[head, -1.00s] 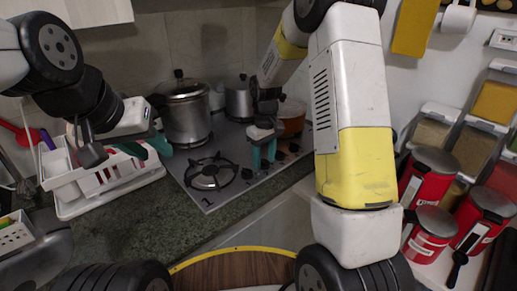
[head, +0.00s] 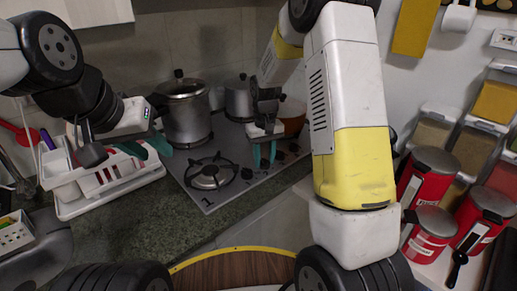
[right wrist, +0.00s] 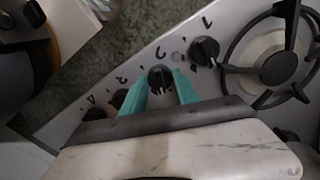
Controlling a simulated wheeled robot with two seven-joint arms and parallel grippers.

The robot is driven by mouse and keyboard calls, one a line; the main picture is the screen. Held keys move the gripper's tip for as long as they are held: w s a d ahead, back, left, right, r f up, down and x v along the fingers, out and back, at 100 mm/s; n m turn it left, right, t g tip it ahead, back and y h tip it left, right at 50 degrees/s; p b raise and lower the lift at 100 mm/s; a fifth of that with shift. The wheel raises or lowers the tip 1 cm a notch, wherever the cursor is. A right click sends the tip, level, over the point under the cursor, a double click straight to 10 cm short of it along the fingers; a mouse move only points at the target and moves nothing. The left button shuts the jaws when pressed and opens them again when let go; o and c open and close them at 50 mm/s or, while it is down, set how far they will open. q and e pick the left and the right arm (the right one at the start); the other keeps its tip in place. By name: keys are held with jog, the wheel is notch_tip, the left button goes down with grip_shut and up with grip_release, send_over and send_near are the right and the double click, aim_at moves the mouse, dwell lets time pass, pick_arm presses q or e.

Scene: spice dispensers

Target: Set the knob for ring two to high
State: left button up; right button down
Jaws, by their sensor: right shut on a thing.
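The stove (head: 205,192) has a row of black knobs along its front edge. In the right wrist view, the knob for ring two (right wrist: 160,77) sits by the digit 2, between the green fingertips of my right gripper (right wrist: 161,84). This gripper is shut on that knob; its pointer direction is not clear to me. The knob by the digit 1 (right wrist: 205,50) is beside it, nearer the burner. In the head view my right gripper (head: 265,160) points down at the knob row. My left gripper (head: 148,150) is open and empty above the white rack.
A large lidded pot (head: 186,115) and a smaller pot (head: 238,102) stand at the back of the stove. A bare burner (head: 209,174) is at the front left. The white dish rack (head: 110,197) stands left of the stove. Red canisters (head: 430,172) are at right.

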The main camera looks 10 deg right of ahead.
aim_at(264, 159)
jog(key=m, duration=0.5)
jog(key=shift+m, duration=0.3)
dwell(0.4)
jog(key=c, duration=0.9)
grip_release()
jog(key=shift+c, duration=0.2)
notch_tip(264, 159, up, 8)
jog(key=shift+f, duration=0.2)
jog(key=shift+r, duration=0.15)
